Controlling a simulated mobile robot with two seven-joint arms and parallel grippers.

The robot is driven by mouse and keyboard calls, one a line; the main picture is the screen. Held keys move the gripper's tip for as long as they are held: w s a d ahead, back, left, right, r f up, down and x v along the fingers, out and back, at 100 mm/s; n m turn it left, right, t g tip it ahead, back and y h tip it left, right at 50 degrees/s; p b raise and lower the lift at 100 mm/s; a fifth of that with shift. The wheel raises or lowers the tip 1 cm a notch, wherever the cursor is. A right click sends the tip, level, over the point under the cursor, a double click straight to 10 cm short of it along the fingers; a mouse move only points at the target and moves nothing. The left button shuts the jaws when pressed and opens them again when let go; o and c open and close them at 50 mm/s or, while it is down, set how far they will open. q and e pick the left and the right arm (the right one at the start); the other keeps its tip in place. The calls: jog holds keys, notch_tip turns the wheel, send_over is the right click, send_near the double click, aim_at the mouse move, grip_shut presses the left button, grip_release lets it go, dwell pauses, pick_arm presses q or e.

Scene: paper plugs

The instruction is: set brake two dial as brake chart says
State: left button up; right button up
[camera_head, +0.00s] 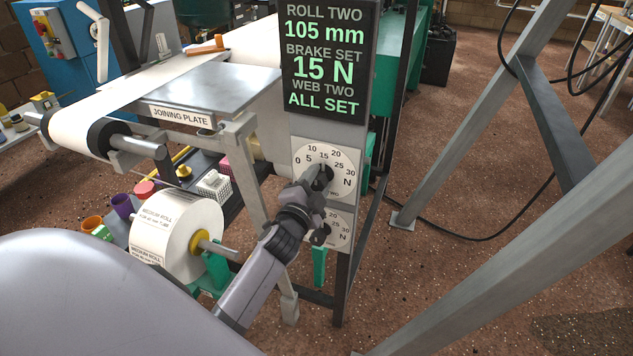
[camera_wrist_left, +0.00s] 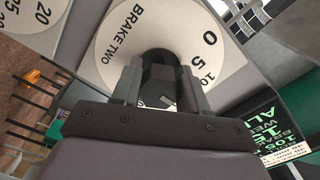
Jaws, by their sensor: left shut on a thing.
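The brake two dial (camera_head: 341,158) is the upper white dial on the grey post, numbered 0 to 30 N. In the left wrist view the dial (camera_wrist_left: 110,50) reads BRAKE TWO. My left gripper (camera_head: 318,180) is shut on its dark knob (camera_wrist_left: 158,75), with a finger on either side. The gripper also shows in the left wrist view (camera_wrist_left: 157,90). I cannot tell where the knob's pointer stands. The display (camera_head: 323,60) above reads ROLL TWO 105 mm, BRAKE SET 15 N, WEB TWO ALL SET. I cannot make out a brake chart. My right gripper is not in view.
A second dial (camera_head: 342,228) sits just below, partly hidden by my left gripper. Left of the post are a medium roll (camera_head: 178,228) on a spindle and the joining plate (camera_head: 190,84). A slanted grey frame leg (camera_head: 470,130) stands at the right, with open floor around it.

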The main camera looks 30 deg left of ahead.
aim_at(315, 186)
pick_arm(q)
jog(key=shift+r, duration=0.1)
jog(key=o, duration=1)
jog(key=shift+c, duration=0.2)
jog(key=shift+v, duration=3.55)
jog(key=s+d+f+n+g+h+p, duration=0.3)
jog(key=s+d+p, duration=0.2)
jog(key=s, duration=0.4)
jog(key=s+d+f+n+g+h+p, duration=0.3)
jog(key=s+d+p, duration=0.3)
jog(key=s+d, duration=0.2)
jog(key=s+n+g, duration=0.1)
jog(key=s, duration=0.1)
jog(key=shift+s+f+h, duration=0.15)
jog(key=shift+s+h, duration=0.15)
